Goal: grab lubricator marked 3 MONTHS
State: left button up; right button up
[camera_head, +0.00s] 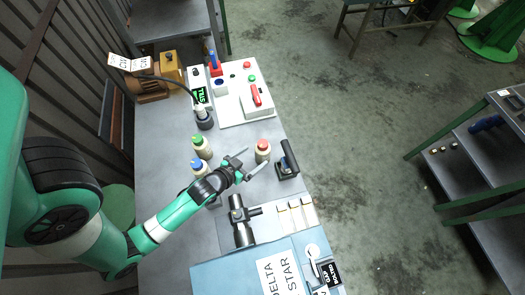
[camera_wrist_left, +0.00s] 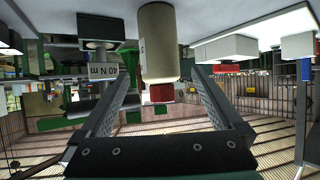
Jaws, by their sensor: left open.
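A cream lubricator with a red cap (camera_head: 263,155) stands upright on the grey bench. My left gripper (camera_head: 256,159) is open, with its fingertips close to this lubricator. In the left wrist view, which looks upside down, the red-capped lubricator (camera_wrist_left: 158,45) shows between the spread fingers; contact cannot be told. A green-capped lubricator (camera_head: 201,149) and a blue-capped lubricator (camera_head: 197,163) stand to the left, the blue one partly behind my arm. The marking 3 MONTHS cannot be read on any of them. My right gripper is not in view.
A dark-handled tool on a black block (camera_head: 287,168) stands close right of the red-capped lubricator. A dark metal fitting (camera_head: 240,222) lies in front. A white control box (camera_head: 235,100) and a brown motor (camera_head: 150,90) are at the back. A blue DELTA STAR panel (camera_head: 225,275) is nearest.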

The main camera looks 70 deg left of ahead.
pick_arm(q)
jog(key=shift+w+a, duration=0.25)
jog(key=shift+w, duration=0.15)
jog(key=b+x, duration=0.1)
jog(key=x, duration=0.4)
jog(key=shift+w+a+f, duration=0.15)
jog(key=shift+w+f, duration=0.1)
jog(key=shift+w, duration=0.05)
jog(key=shift+r, duration=0.1)
grip_shut()
